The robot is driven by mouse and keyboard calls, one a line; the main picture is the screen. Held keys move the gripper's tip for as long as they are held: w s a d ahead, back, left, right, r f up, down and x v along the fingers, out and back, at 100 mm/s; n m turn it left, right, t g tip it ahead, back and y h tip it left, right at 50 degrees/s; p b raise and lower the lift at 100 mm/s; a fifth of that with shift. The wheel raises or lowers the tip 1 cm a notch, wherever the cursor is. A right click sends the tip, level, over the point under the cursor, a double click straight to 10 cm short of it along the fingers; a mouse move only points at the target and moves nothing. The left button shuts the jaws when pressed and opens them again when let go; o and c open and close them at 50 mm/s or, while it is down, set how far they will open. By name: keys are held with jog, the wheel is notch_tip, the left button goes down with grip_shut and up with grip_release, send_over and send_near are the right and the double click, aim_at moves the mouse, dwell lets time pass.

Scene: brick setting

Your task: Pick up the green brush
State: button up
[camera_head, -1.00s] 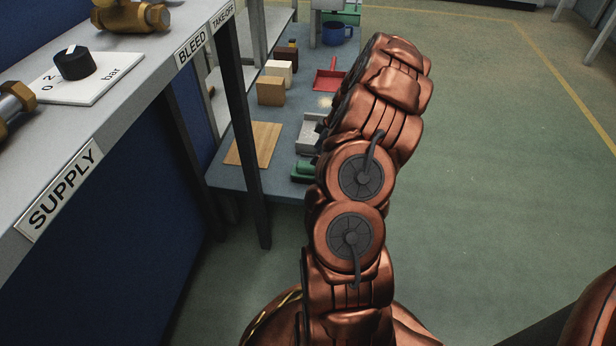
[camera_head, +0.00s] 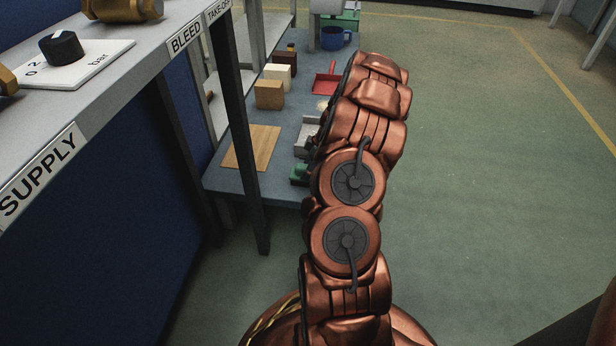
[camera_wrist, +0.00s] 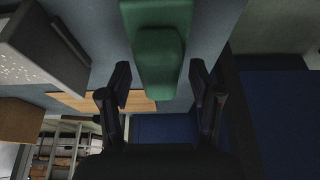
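The green brush (camera_wrist: 158,62) shows at the top middle of the wrist view, a flat green body with a raised rounded part. In the head view a piece of the green brush (camera_head: 299,173) shows at the near edge of the blue-grey table (camera_head: 228,182), the remainder hidden behind my arm. My gripper (camera_wrist: 160,78) is open in the wrist view, one dark finger on each side of the brush's lower end, with visible gaps. Whether the fingers are level with the brush or above it I cannot tell. The head view hides my gripper behind my arm.
A wooden board (camera_head: 252,147) lies left of the brush. A grey metal object (camera_head: 306,136), a tan block (camera_head: 269,94), a red dustpan (camera_head: 327,80) and a blue mug (camera_head: 335,38) stand farther back. A shelf post (camera_head: 240,125) rises at the left. Open floor lies right.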

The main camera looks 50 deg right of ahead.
aim_at(304, 168)
grip_shut()
dwell(0.3)
jog(key=shift+r+p, duration=0.35)
jog(key=shift+r, duration=0.2)
jog(key=shift+s+a+r+p, duration=0.15)
jog(key=shift+r+p, duration=0.25)
jog(key=shift+r, duration=0.3)
jog(key=shift+s+a+r+p, duration=0.15)
jog(key=shift+r+p, duration=0.25)
jog(key=shift+r, duration=0.3)
jog(key=s+a+r+p, duration=0.1)
jog(key=s+a+p, duration=0.3)
jog(key=s+a, duration=0.6)
jog(key=shift+s, duration=0.65)
jog(key=shift+r, duration=0.1)
